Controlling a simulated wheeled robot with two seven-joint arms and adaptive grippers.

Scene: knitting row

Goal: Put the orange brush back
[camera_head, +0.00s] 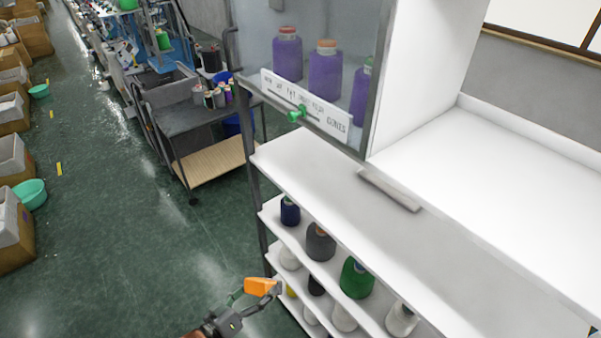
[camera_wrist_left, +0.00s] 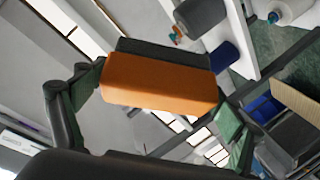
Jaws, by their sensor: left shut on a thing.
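The orange brush (camera_head: 261,287) is an orange block, low in the head view beside the left end of the cone shelves. In the left wrist view the brush (camera_wrist_left: 160,88) shows its orange body with a dark grey strip along its upper side. My left gripper (camera_head: 247,294) is shut on it. Its green-padded fingers stand at either end of the brush in the left wrist view. The brush is held in the air; I cannot tell how close it is to the shelf edge. My right gripper is not in view.
A glass-fronted cabinet (camera_head: 370,95) with purple cones stands above. A grey cart (camera_head: 195,120) stands behind. The green floor (camera_head: 120,230) at left is mostly open.

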